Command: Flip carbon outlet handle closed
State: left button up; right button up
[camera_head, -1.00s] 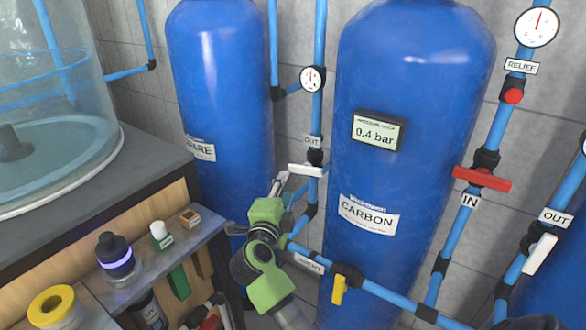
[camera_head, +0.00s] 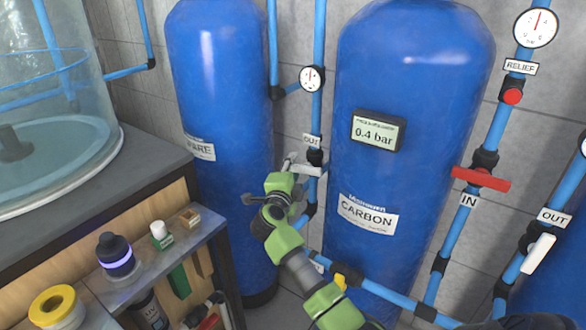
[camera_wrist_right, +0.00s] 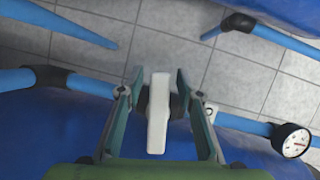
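The white carbon outlet handle (camera_head: 308,170) sits on the blue pipe below the OUT label, left of the CARBON tank (camera_head: 400,90). It lies roughly crosswise to the upright pipe. My right gripper (camera_head: 290,162) is at the handle's left end in the head view. In the right wrist view the white handle (camera_wrist_right: 158,115) stands between the two fingers of the right gripper (camera_wrist_right: 157,88), with a gap on each side. The fingers are open around it. My left gripper is not in view.
The SPARE tank (camera_head: 215,80) stands behind and left of my right gripper. A gauge (camera_head: 311,78) is above the handle. A red inlet handle (camera_head: 482,179) and a yellow valve handle (camera_head: 341,281) are on nearby pipes. A shelf (camera_head: 150,275) with small items is at lower left.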

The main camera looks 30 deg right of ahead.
grip_shut()
jog(key=shift+r+m+b, duration=0.1)
jog(key=shift+m+b, duration=0.3)
jog(key=shift+m, duration=0.3)
jog(key=shift+r+m+t+h, duration=0.25)
jog(key=shift+m+t+h, duration=0.05)
jog(key=shift+m, duration=0.1)
jog(key=shift+o, duration=1.2)
grip_release()
jog(key=v, duration=1.2)
